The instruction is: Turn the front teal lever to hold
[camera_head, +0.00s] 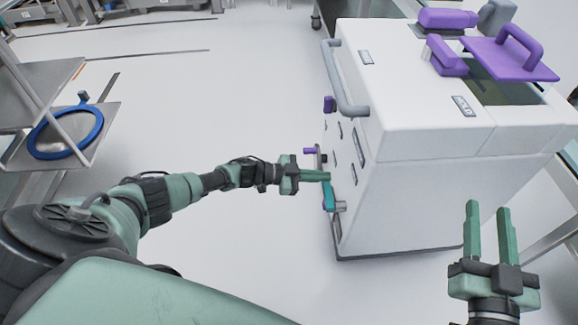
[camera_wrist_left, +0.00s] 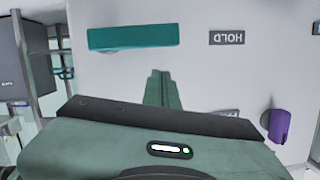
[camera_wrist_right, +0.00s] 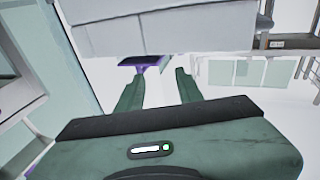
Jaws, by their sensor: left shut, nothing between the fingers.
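The teal lever (camera_head: 329,196) is on the side face of the white machine (camera_head: 430,190), near its front edge. In the left wrist view the teal lever (camera_wrist_left: 133,37) lies as a long bar across the white panel, and a HOLD label (camera_wrist_left: 231,38) shows upside down to its right. My left gripper (camera_head: 328,176) is shut and empty, its fingertips by the lever's upper end in the head view. In the left wrist view its fingers (camera_wrist_left: 159,88) appear just below the bar; contact cannot be told. My right gripper (camera_head: 488,208) is open and empty, in front of the machine.
Purple levers (camera_head: 310,151) (camera_head: 329,104) sit farther along the same panel, below a grey handle (camera_head: 345,85). A purple lid with handle (camera_head: 510,58) lies on top of the machine. A shelf with a blue ring (camera_head: 66,132) stands at left. The floor between is clear.

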